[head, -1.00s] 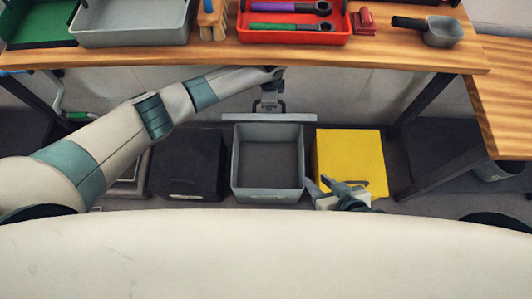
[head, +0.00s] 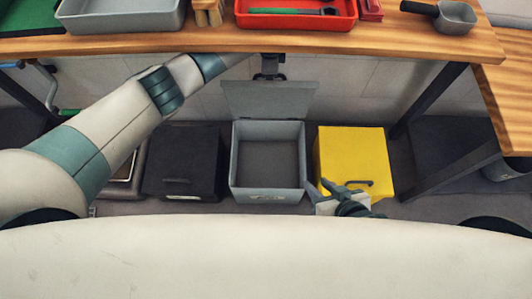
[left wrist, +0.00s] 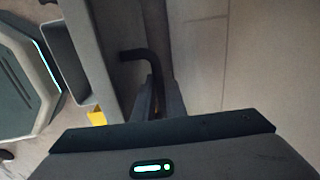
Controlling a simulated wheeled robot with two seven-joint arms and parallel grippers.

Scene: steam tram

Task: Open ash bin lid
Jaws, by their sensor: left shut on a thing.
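The grey ash bin (head: 239,180) stands on the floor under the bench, between a black bin and a yellow bin. Its lid (head: 268,100) is raised at the back, standing nearly upright, and the dark inside of the bin shows. My left gripper (head: 270,68) is behind the lid's top, partly hidden by the bench edge. In the left wrist view its fingers (left wrist: 160,98) are shut on the black lid handle (left wrist: 143,55). My right gripper (head: 338,192) is low in front of the yellow bin, and its finger gap is unclear.
The yellow bin (head: 352,155) and black bin (head: 185,165) are closed on either side. The wooden bench (head: 330,44) overhangs the bins, with trays and tools on top. A dark bench leg (head: 430,100) stands at right.

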